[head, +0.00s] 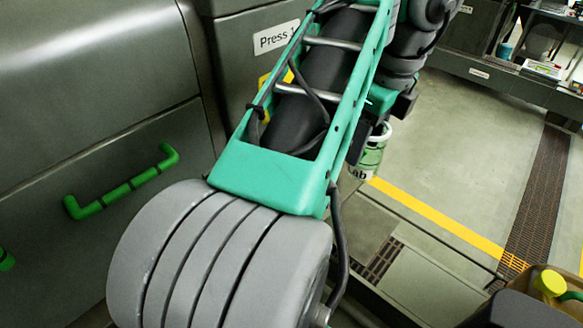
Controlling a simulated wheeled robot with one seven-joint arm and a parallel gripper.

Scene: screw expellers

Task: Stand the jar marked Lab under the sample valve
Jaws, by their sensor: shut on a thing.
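The jar marked Lab (367,163) is a small clear jar with a white rim and green printing. It hangs just below my gripper (380,130), partly behind the teal arm link. My gripper is shut on the jar near its top; the fingertips are mostly hidden by my arm. The jar looks roughly upright, with the floor behind it. I cannot make out the sample valve in this view.
A large grey press with a Press 1 label (276,37) and a green handle (122,184) fills the left. A bench (500,78) with equipment stands at the back right. Floor gratings (537,195) and a yellow line (437,216) cross open floor. A yellow-capped item (550,283) is lower right.

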